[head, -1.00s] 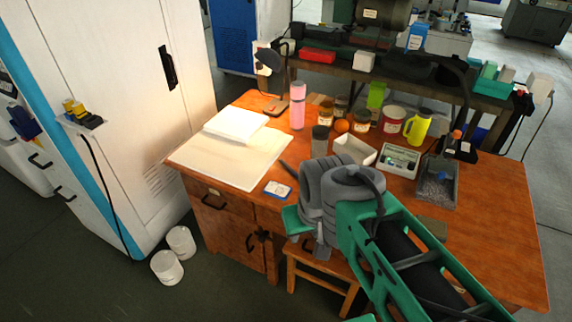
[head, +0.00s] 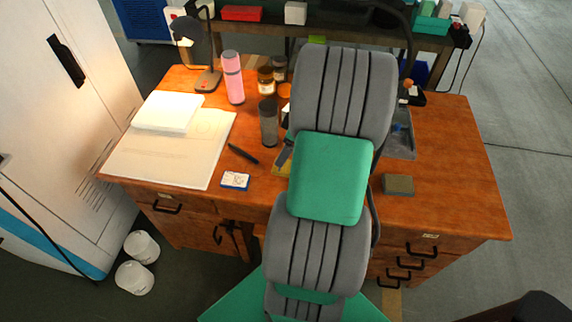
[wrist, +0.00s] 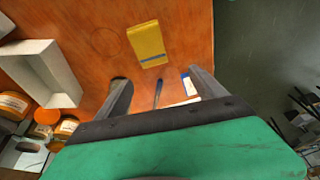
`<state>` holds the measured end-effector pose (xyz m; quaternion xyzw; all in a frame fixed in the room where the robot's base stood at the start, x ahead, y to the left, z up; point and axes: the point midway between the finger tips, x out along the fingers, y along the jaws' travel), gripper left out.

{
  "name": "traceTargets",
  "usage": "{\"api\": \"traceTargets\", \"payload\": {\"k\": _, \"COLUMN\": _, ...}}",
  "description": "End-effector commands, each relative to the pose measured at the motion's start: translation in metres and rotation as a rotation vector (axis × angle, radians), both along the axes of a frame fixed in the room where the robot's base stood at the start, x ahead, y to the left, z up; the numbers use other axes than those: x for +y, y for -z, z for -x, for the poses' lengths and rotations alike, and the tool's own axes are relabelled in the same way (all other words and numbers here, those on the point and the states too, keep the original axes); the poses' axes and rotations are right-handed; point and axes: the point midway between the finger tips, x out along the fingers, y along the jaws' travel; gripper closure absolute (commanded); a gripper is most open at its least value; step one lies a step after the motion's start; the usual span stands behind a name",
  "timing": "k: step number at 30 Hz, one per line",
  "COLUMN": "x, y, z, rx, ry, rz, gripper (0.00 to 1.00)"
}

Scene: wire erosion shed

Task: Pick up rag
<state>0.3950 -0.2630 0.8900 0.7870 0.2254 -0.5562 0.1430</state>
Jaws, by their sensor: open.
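The rag looks to be the flat yellow piece with a blue stripe (wrist: 147,42), lying on the orange-brown wooden desk (wrist: 95,30) in the wrist view. In the head view only a yellow edge of it (head: 281,168) shows beside my arm; the rest is hidden. My gripper (wrist: 160,80) is open and empty. In the wrist view its two fingers are wide apart, and the rag lies beyond the fingertips, apart from them. In the head view my arm hides most of the gripper.
A white open box (wrist: 42,72) and orange-lidded jars (wrist: 48,117) are left in the wrist view. A dark pen (head: 243,154), a blue-and-white packet (head: 235,180), a grey tumbler (head: 268,122) and a pink bottle (head: 233,77) stand or lie left of my arm. An olive block (head: 398,185) lies right.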

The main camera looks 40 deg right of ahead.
Motion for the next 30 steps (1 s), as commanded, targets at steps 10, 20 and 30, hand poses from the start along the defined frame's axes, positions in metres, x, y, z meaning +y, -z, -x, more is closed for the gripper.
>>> {"api": "traceTargets", "payload": {"k": 10, "x": -0.027, "y": 0.044, "z": 0.009, "rx": -0.052, "ry": -0.049, "rz": -0.007, "gripper": 0.2}}
{"api": "traceTargets", "payload": {"k": 20, "x": -0.013, "y": 0.09, "z": -0.002, "rx": -0.052, "ry": -0.046, "rz": -0.006, "gripper": 0.2}}
{"api": "traceTargets", "payload": {"k": 30, "x": -0.014, "y": 0.092, "z": -0.003, "rx": -0.051, "ry": -0.045, "rz": -0.004, "gripper": 0.2}}
